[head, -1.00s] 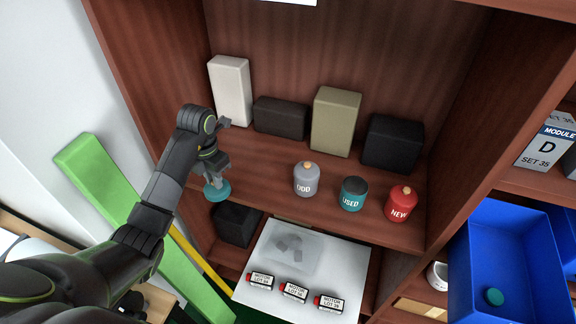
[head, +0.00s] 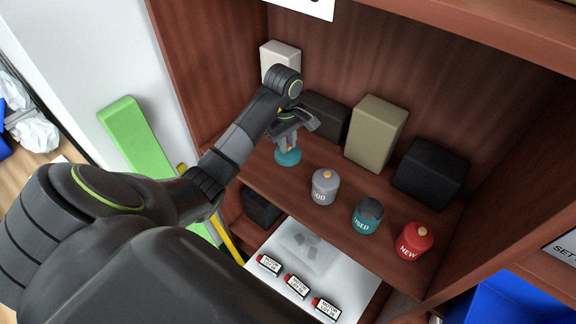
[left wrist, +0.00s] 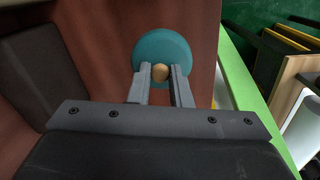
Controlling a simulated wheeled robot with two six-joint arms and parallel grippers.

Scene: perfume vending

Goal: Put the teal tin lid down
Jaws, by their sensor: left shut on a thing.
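The teal tin lid (head: 288,158) is a round disc with a tan knob; it also shows in the left wrist view (left wrist: 163,50). My left gripper (head: 289,147) is shut on the lid's knob, at the left part of the shelf; in the left wrist view its fingers (left wrist: 160,76) flank the knob. I cannot tell whether the lid touches the shelf board. The teal tin (head: 367,216) marked USED stands to the right, with its dark top open. My right gripper is not in view.
A grey tin (head: 325,187) stands just right of the lid, and a red tin (head: 414,241) stands farther right. Boxes, including an olive one (head: 375,133) and a black one (head: 431,173), line the back. Bare shelf (head: 262,165) lies left of the lid.

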